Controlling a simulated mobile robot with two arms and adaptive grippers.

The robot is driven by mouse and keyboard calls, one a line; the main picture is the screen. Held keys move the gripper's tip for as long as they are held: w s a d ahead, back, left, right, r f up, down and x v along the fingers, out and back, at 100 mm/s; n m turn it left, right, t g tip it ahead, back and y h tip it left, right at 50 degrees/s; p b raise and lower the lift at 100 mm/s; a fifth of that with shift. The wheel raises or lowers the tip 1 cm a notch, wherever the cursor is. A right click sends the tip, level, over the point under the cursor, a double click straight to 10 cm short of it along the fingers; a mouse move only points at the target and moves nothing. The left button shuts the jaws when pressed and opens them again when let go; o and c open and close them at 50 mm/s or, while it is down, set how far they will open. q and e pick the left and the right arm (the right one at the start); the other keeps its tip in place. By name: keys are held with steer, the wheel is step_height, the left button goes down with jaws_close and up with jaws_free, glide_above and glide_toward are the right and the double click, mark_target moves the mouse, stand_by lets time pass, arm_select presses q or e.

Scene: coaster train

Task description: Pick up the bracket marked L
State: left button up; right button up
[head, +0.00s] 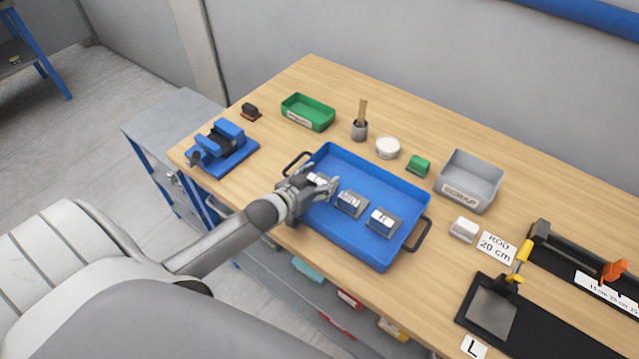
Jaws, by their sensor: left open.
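A blue tray (345,246) with dark handles lies on the wooden bench and holds small grey brackets with white labels. One bracket (318,179) is at the tray's left end, partly hidden by my left gripper (328,190). A middle bracket (351,204) and a right bracket (384,222) lie to its right in a row. The label letters are too small to read surely. My left gripper is open over the tray's left end, close to the left bracket; I cannot tell whether it touches. My right gripper is not in view.
A blue vise (222,148) and a green bin (308,112) stand left and behind the tray. A brush pot (360,130), a white tub (388,148) and a grey SCRAP bin (469,181) stand behind it. A black clamp fixture (493,307) with an L card (474,347) is at right.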

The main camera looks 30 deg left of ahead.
arm_select(q)
steer(key=c, duration=1)
steer(key=shift+r, duration=0.1)
steer(key=shift+c, duration=0.7)
